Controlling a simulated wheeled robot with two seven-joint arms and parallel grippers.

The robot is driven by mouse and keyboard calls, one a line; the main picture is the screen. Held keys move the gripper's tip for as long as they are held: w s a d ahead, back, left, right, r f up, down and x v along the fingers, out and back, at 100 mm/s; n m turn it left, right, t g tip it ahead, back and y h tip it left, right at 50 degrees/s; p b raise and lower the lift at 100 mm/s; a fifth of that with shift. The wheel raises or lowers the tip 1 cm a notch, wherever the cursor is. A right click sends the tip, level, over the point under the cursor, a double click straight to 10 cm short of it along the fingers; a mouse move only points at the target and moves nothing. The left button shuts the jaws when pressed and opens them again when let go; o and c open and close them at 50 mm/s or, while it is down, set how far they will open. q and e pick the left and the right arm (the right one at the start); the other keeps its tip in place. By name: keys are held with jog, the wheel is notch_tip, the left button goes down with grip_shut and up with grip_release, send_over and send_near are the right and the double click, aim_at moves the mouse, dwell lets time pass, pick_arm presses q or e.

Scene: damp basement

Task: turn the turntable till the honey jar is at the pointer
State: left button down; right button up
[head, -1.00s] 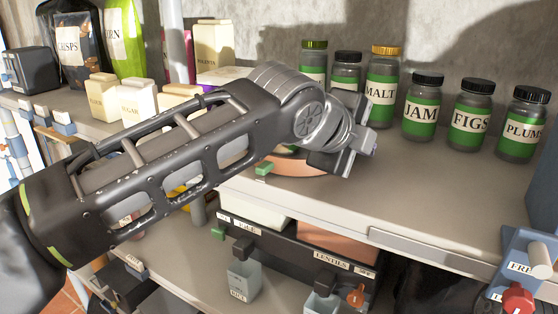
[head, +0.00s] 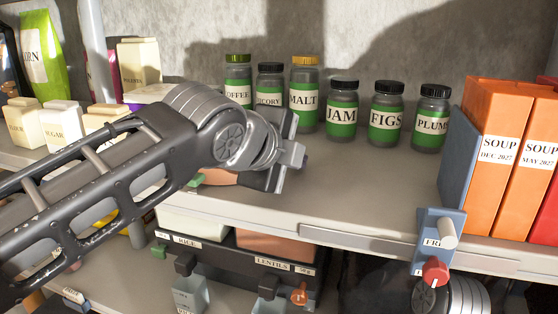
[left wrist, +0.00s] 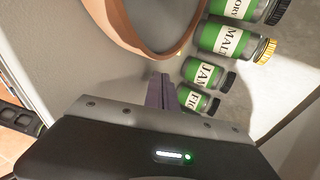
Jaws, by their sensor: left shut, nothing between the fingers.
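The turntable shows as a terracotta-coloured round rim (left wrist: 118,28) in the left wrist view. In the head view only a sliver of it (head: 220,177) shows below my left wrist, which hides the rest. A small green piece (head: 196,180) sits at its front edge; I cannot tell if it is the pointer. My left gripper (head: 294,158) is shut and empty over the shelf, just right of the turntable. In the left wrist view its fingertips (left wrist: 162,88) are close beside the rim; I cannot tell if they touch. I see no honey jar label. My right gripper is out of view.
Green-labelled jars, including malt (head: 304,98), jam (head: 342,115), figs (head: 386,120) and plums (head: 431,125), line the back. Orange soup cartons (head: 497,145) stand at right. Shelf before the jars is clear. A blue fixture with a red knob (head: 435,271) is at the front.

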pick_arm(q)
jog(key=s+r, duration=0.1)
jog(key=s, duration=0.2)
jog(key=s+r+b, duration=0.1)
jog(key=s+r, duration=0.1)
jog(key=s, duration=0.1)
jog(key=s+d+r, duration=0.1)
jog(key=s+r, duration=0.1)
jog(key=s, duration=0.1)
jog(key=shift+w, duration=0.1)
